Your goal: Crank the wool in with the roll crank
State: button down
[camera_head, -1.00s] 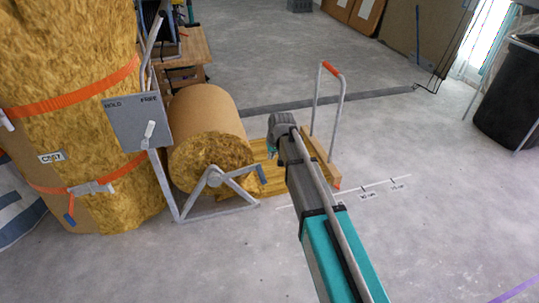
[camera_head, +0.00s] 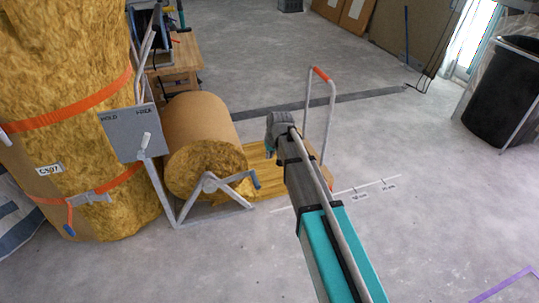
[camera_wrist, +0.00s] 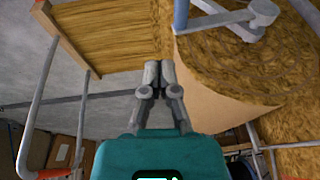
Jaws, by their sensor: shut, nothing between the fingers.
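The wool roll (camera_head: 205,168) lies in a grey metal stand, brown paper outside and yellow wool at its end. The roll crank (camera_head: 228,183) is a grey arm at the roll's near end, with a blue handle (camera_head: 256,179) pointing right. A flat strip of wool (camera_head: 262,163) runs out to the right, partly hidden by my arm. In the wrist view the blue handle (camera_wrist: 180,14) is at the top and the strip (camera_wrist: 115,38) at upper left. My gripper (camera_wrist: 159,72) is shut and empty, apart from the handle. In the head view my gripper (camera_head: 269,150) is mostly hidden by my wrist.
A grey panel (camera_head: 132,133) with HOLD and a second label carries a lever (camera_head: 146,142). A strapped wool bale (camera_head: 75,90) stands at left. A hoop with an orange grip (camera_head: 321,74) rises at the strip's far end.

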aim_at(255, 179)
jog(key=c, duration=1.3)
grip_release()
jog(key=shift+c, duration=0.2)
jog(key=shift+o, duration=2.1)
jog(key=shift+w+a+f, duration=0.1)
jog(key=shift+a, duration=0.15)
jog(key=o, duration=0.4)
jog(key=shift+w+a+f+g+h, duration=0.15)
jog(key=shift+a+g+h, duration=0.05)
jog(key=shift+a, duration=0.35)
jog(key=shift+w+a+f+g+h, duration=0.1)
jog(key=shift+a+f+g+h, duration=0.1)
jog(key=shift+a, duration=0.3)
jog(key=shift+o, duration=0.5)
jog(key=a, duration=0.1)
jog(key=a+g+h, duration=0.1)
jog(key=a, duration=0.1)
jog(key=a+h, duration=0.1)
jog(key=a, duration=0.1)
jog(key=shift+w+f+b, duration=0.1)
jog(key=shift+f+b, duration=0.2)
jog(key=shift+b, duration=0.1)
jog(key=shift+a+g+h, duration=0.15)
jog(key=shift+g+h, duration=0.15)
jog(key=shift+f, duration=0.1)
